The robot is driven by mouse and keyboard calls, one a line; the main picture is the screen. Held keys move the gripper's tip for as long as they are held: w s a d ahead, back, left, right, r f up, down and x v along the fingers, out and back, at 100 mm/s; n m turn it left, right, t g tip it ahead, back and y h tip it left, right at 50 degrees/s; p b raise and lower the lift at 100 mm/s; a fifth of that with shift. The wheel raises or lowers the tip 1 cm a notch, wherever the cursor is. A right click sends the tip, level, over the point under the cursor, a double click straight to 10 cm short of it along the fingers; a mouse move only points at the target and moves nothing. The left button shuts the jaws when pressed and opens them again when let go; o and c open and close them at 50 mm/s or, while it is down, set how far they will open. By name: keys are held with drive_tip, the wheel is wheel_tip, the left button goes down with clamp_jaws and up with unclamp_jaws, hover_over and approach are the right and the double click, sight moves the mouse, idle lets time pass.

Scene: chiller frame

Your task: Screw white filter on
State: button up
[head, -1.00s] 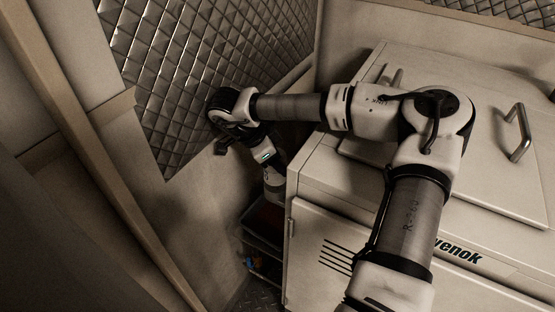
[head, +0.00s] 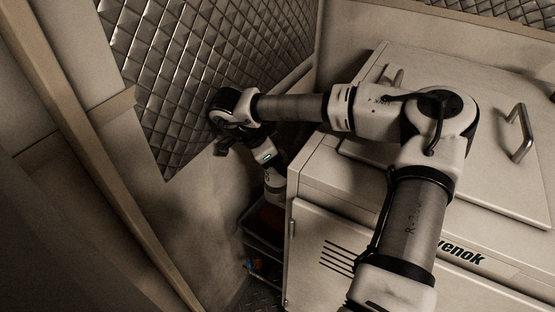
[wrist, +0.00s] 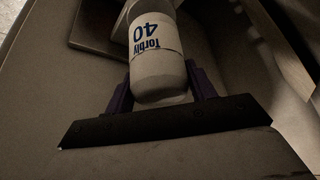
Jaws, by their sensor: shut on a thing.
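The white filter (wrist: 157,62), a rounded canister with blue lettering and a "40", shows in the wrist view. My gripper (wrist: 162,80) is shut on it, with one purple finger on each side of its lower part. The filter's far end meets or lies close to a pale fitting (wrist: 140,8) at the top of the view. I cannot tell whether the threads are engaged. In the head view my arm reaches down into the gap left of the white cabinet, and the fingers cannot be made out there.
The white chiller cabinet (head: 330,190) with a lid handle (head: 521,133) fills the right. A quilted metal wall panel (head: 190,75) is close on the left. Below my wrist, a shelf (head: 262,243) with a reddish bin stands in the narrow gap.

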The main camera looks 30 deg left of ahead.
drive_tip(key=shift+s+a+f+b, duration=0.1)
drive_tip(key=shift+s+f+b, duration=0.1)
drive_tip(key=shift+f+b, duration=1.1)
drive_tip(key=shift+r, duration=0.15)
drive_tip(key=shift+r+p, duration=0.6)
drive_tip(key=shift+r, duration=0.15)
drive_tip(key=shift+w+r, duration=0.3)
idle(0.5)
